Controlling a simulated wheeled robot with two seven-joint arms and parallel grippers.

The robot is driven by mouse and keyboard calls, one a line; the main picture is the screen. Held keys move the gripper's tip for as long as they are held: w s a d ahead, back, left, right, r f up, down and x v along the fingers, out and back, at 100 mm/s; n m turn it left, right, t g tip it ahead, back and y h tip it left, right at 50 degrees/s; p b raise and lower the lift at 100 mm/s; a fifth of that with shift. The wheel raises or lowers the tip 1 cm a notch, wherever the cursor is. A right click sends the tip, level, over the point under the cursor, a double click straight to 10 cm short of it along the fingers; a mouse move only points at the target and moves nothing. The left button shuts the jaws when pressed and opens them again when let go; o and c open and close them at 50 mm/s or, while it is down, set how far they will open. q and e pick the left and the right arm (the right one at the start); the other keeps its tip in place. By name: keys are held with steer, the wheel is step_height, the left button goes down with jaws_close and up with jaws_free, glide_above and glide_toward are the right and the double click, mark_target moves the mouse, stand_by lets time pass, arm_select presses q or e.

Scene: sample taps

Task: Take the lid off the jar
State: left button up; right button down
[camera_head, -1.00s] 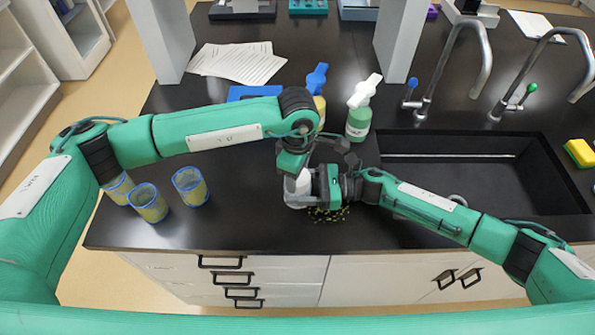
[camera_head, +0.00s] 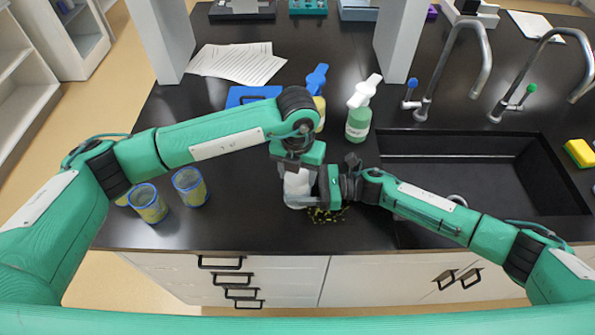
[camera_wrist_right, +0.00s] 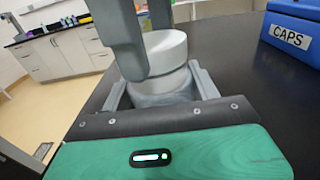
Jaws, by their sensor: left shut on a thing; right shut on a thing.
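The jar (camera_head: 295,200) is a pale, whitish container standing upright near the front edge of the dark counter. In the right wrist view its body (camera_wrist_right: 160,90) is low between my right gripper's fingers, and its round white lid (camera_wrist_right: 168,52) is on top. My right gripper (camera_head: 308,190) comes from the right and is shut on the jar body. My left gripper (camera_head: 298,168) comes from above and is shut on the lid, its grey fingers (camera_wrist_right: 140,45) beside it. In the head view the left gripper hides most of the lid.
Small yellow-green bits (camera_head: 328,214) lie by the jar. Blue-rimmed cups (camera_head: 190,187) stand left. A green bottle (camera_head: 359,122) and a blue CAPS box (camera_wrist_right: 294,32) are behind. A black sink (camera_head: 480,180) with taps (camera_head: 475,60) is right.

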mark_target(297, 176)
arm_select(q)
steer(key=n, duration=0.6)
steer(key=shift+n, duration=0.4)
arm_select(e)
steer(key=shift+s, duration=0.1)
arm_select(q)
steer(key=n, duration=0.6)
steer(key=shift+w+r, duration=0.1)
steer(key=shift+r, duration=0.25)
steer(key=shift+r, duration=0.85)
steer(key=shift+r, duration=2)
arm_select(e)
steer(key=shift+c, duration=1.4)
jaws_free()
